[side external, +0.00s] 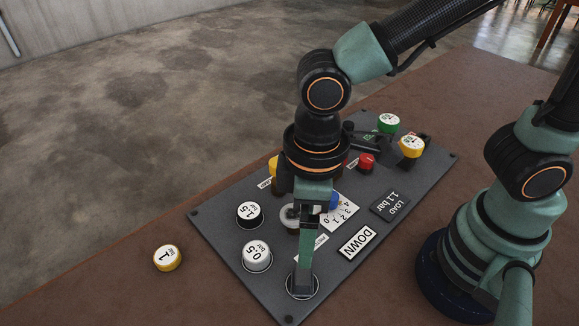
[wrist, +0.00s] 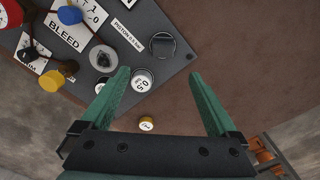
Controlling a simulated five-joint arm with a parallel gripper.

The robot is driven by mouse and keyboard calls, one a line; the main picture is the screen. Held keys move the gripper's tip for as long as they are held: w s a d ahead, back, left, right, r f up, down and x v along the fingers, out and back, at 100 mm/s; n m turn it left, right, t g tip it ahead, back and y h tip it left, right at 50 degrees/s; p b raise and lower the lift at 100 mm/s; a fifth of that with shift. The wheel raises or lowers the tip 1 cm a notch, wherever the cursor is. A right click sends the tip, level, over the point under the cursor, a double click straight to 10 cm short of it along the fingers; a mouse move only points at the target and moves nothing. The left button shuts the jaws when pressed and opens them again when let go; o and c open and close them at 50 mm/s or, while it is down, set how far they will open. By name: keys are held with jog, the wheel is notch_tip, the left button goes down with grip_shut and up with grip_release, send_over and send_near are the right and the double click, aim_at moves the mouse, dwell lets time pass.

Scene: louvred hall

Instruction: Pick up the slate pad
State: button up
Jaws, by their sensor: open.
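A dark grey round piece in a thin light ring (wrist: 162,46), which looks like the slate pad, sits at the panel's near corner. No marking on it is readable. In the side external view the ring (side external: 316,287) shows partly behind my finger. My gripper (side external: 302,290) points down over that corner. In the wrist view my gripper (wrist: 158,74) has its two green fingers wide apart with nothing held, and the dark piece appears just beyond the gap between the tips. From the side I cannot tell whether the finger touches the panel.
On the grey panel (side external: 215,222) stand a white weight (side external: 257,256), a black-rimmed weight (side external: 249,214), a grey knob (side external: 290,216), a red button (side external: 366,161), and green (side external: 389,123) and yellow (side external: 411,146) pieces. A yellow weight (side external: 167,258) lies off the panel. Brown table (side external: 480,90) is clear at right.

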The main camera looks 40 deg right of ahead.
send_over(303, 273)
jog(key=f, duration=0.7)
jog(key=shift+s+a+f, duration=0.15)
jog(key=shift+s+f, duration=0.1)
jog(key=shift+s, duration=0.1)
jog(key=shift+w+d+f, duration=0.1)
jog(key=shift+w+f, duration=0.1)
jog(key=shift+f, duration=0.75)
jog(key=shift+w+d+f, duration=0.1)
jog(key=shift+w+f, duration=0.05)
jog(key=shift+f, duration=1.55)
jog(key=c, duration=1.5)
jog(key=shift+o, duration=0.2)
jog(key=shift+r, duration=0.15)
